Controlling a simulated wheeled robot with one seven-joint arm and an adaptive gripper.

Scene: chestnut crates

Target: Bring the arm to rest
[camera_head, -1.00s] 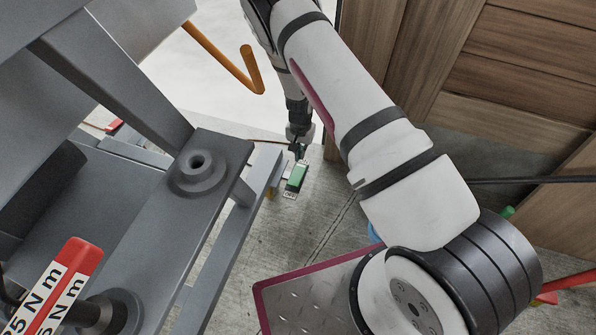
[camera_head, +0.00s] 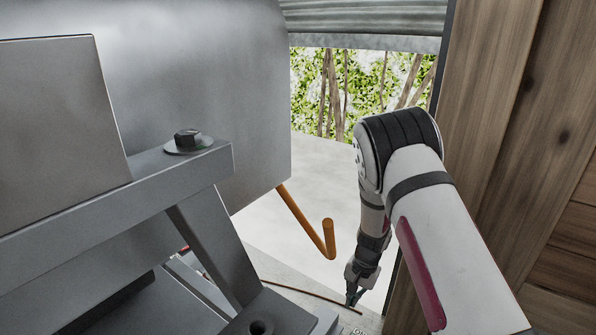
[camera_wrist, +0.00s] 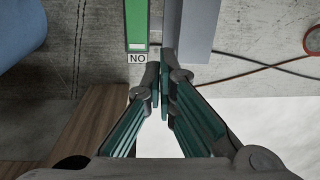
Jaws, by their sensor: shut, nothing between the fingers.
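My arm reaches forward from the lower right of the head view and bends down at its elbow. My gripper (camera_head: 353,301) hangs at its end, pointing down, low in the head view. In the wrist view my gripper (camera_wrist: 162,75) has its two fingers together, with nothing held between them. A green block (camera_wrist: 137,24) with a small "NO" label (camera_wrist: 137,58) shows just beyond the fingertips, slightly left. I cannot tell how far below them it is.
A grey metal frame (camera_head: 110,200) and large grey housing (camera_head: 230,100) fill the left. An orange hooked bar (camera_head: 307,225) sticks out between the housing and my arm. A wooden wall (camera_head: 505,110) stands close on the right. Pale open floor (camera_head: 330,175) lies ahead, below a raised shutter (camera_head: 365,17).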

